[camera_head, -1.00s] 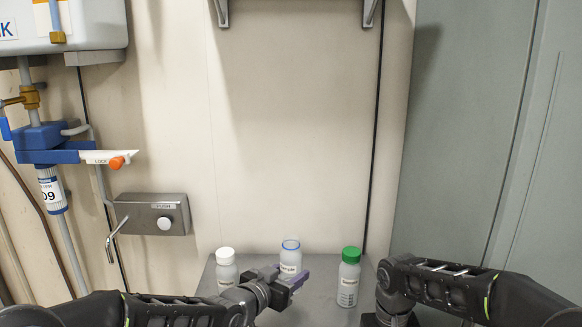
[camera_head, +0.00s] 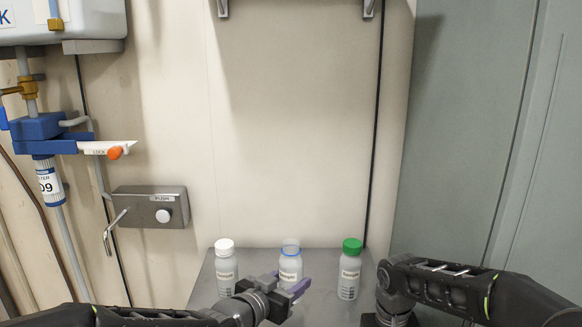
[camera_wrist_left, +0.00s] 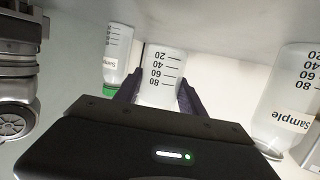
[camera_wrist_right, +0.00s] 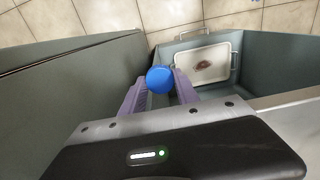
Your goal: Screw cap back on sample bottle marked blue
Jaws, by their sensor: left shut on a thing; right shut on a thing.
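The sample bottle marked blue (camera_head: 290,266) stands upright and uncapped on the bench, with a blue ring at its neck. My left gripper (camera_head: 302,287) is low in front of it. In the left wrist view the fingers of my left gripper (camera_wrist_left: 158,96) are shut on its sides, and its graduated body (camera_wrist_left: 162,72) shows between them. In the right wrist view my right gripper (camera_wrist_right: 159,82) is shut on the blue cap (camera_wrist_right: 159,79). The cap is held away from the bottle, over a grey bin. The right gripper and cap do not show in the head view.
A white-capped bottle (camera_head: 225,268) stands left of the blue-marked one, and a green-capped bottle (camera_head: 349,270) stands right of it. The grey bench (camera_head: 205,290) is small. A bin (camera_wrist_right: 265,75) with a white tray (camera_wrist_right: 201,64) lies below my right gripper.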

